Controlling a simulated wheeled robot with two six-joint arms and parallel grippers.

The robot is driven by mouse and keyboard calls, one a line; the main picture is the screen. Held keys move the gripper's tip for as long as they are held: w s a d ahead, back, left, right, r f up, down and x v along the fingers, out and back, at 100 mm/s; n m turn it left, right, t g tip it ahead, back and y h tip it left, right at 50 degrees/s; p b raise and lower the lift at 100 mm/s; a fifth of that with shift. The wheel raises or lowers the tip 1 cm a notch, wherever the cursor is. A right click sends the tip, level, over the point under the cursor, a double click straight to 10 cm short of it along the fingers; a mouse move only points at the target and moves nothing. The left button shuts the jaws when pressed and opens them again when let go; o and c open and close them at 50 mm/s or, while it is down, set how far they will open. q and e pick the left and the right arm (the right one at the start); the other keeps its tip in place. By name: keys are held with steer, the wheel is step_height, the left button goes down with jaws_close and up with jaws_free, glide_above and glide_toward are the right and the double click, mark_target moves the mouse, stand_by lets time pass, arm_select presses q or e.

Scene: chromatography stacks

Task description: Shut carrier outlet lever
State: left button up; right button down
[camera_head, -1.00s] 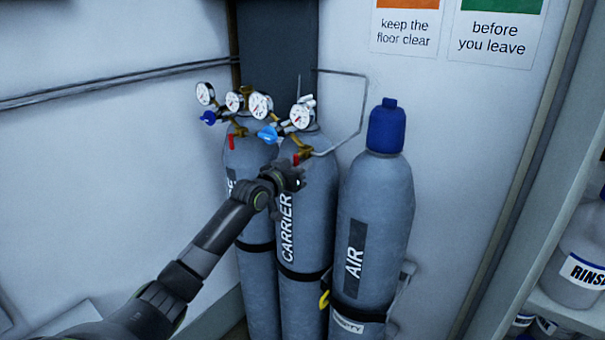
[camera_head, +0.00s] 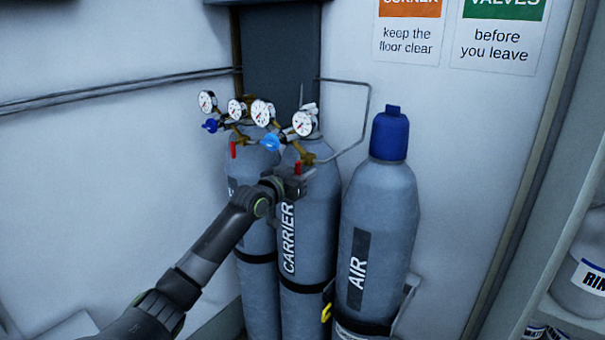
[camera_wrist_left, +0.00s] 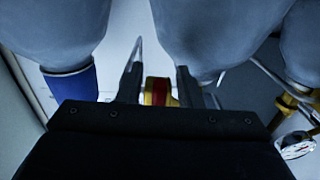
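The carrier cylinder (camera_head: 308,230) is the middle grey one, with a black CARRIER label. Its red outlet lever (camera_head: 298,167) hangs below the brass regulator fitting (camera_head: 307,158). My left gripper (camera_head: 297,178) is right at this lever, in front of the cylinder's shoulder. In the left wrist view, the red lever (camera_wrist_left: 160,90) shows between the two fingers (camera_wrist_left: 159,85), with brass behind it. The fingers are apart, with gaps visible on both sides of the lever. The lever's lower end is hidden by the gripper in the head view. My right gripper is not in view.
A second cylinder with its own red lever (camera_head: 233,149) stands left of the carrier. The AIR cylinder (camera_head: 385,215) with a blue cap (camera_head: 389,134) stands right. Gauges (camera_head: 303,123), a blue knob (camera_head: 270,142) and a bent pipe (camera_head: 368,110) are close above the gripper.

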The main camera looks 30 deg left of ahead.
arm_select(q)
steer(key=s+a+b, duration=0.1)
steer(key=s+b, duration=0.2)
steer(key=s, duration=1.4)
steer(key=shift+s+a, duration=0.15)
steer(key=shift+s, duration=0.05)
stand_by(0.5)
